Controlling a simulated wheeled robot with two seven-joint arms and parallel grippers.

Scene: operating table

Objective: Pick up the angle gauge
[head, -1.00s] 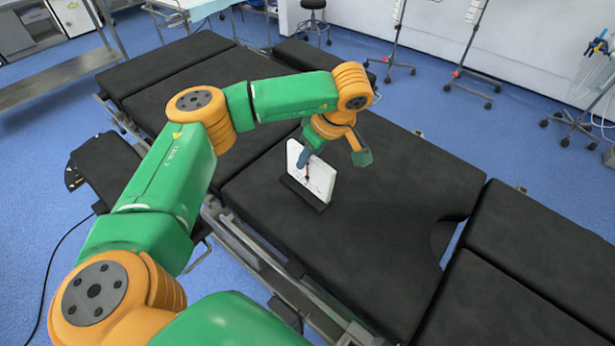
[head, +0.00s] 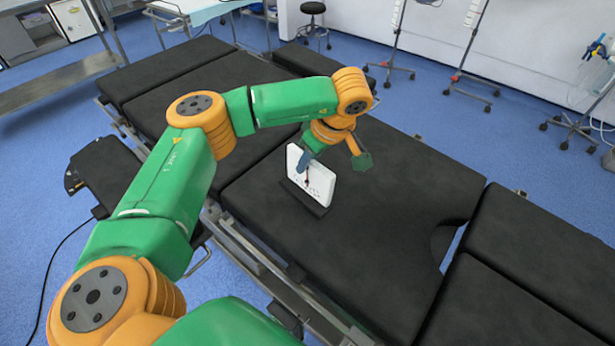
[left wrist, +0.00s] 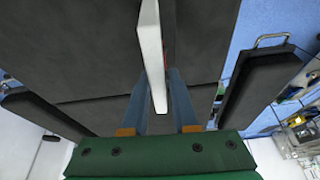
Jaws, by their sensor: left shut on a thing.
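The angle gauge (head: 322,184) is a white flat panel with a dark base and a small red pointer on its face. It stands upright on the black operating table in the head view. In the left wrist view the gauge (left wrist: 152,50) shows edge-on as a white strip between the blue fingers. My left gripper (head: 305,165) is at its upper left part in the head view, shut on the panel. The fingers (left wrist: 157,90) lie on both sides of it in the left wrist view. My right gripper is not in view.
The black padded operating table (head: 400,210) has free room around the gauge, with a cut-out at its right edge. A side armrest pad (head: 112,172) lies at the left. Wheeled stands (head: 470,60) and a stool (head: 313,22) stand behind on the blue floor.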

